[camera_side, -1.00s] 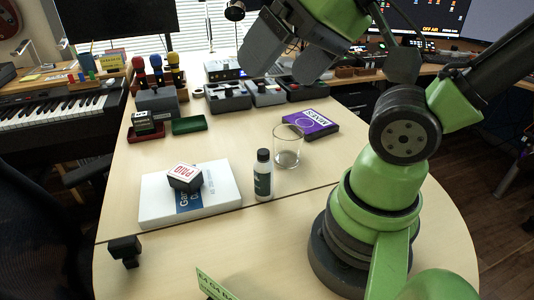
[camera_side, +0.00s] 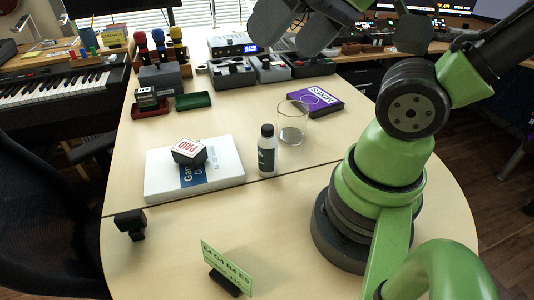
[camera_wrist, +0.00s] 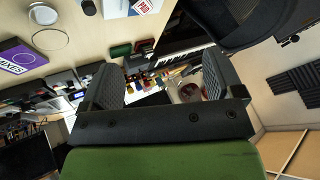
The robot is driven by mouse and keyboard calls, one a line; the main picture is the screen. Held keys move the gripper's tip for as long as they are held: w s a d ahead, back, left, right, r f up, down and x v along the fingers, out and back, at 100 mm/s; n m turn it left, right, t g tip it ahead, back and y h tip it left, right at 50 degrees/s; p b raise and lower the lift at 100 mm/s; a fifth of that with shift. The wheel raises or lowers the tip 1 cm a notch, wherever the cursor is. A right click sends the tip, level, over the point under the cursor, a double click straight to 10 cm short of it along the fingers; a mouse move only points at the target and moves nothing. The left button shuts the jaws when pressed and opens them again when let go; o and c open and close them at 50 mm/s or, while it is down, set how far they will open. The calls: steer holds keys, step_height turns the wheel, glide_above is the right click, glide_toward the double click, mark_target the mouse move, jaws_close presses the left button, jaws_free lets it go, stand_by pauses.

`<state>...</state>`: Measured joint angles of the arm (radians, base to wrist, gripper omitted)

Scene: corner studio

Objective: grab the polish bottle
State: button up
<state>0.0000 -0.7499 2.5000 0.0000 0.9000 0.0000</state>
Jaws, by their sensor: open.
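The polish bottle (camera_side: 267,153) stands upright on the table in the side view, with a black cap and a dark label. It is beside the right edge of a white book. In the wrist view, a dark cap at the top edge looks like the bottle's top (camera_wrist: 88,7). My gripper (camera_side: 297,28) is high above the table at the top of the side view, partly cut off by the frame. It is well apart from the bottle. In the wrist view my gripper (camera_wrist: 160,80) has its fingers wide apart with nothing between them.
A clear glass (camera_side: 293,124) stands just behind and right of the bottle. The white book (camera_side: 222,168) carries a PAID block (camera_side: 189,151). A purple box (camera_side: 318,99) lies behind the glass. A green card (camera_side: 226,265) stands at the front. The table in front of the bottle is clear.

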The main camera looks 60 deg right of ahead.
steer(key=shift+c, duration=0.8)
steer(key=g+h, duration=0.2)
steer(key=g, duration=0.7)
glide_above(268, 140)
steer(key=w+d, duration=0.2)
steer(key=shift+n, duration=0.4)
steer(key=f, duration=1.4)
steer(key=shift+a+f, duration=0.25)
steer(key=shift+f, duration=0.1)
steer(key=f, duration=0.4)
steer(key=shift+s, duration=0.3)
steer(key=shift+s+a+f, duration=0.1)
steer(key=shift+s+f, duration=0.05)
steer(key=shift+f, duration=0.8)
steer(key=shift+s+a+f, duration=0.1)
steer(key=shift+s+f, duration=0.05)
steer(key=shift+f, duration=0.85)
steer(key=shift+s+f, duration=0.15)
steer(key=shift+f, duration=0.8)
steer(key=c, duration=1.1)
steer(key=shift+o, duration=0.2)
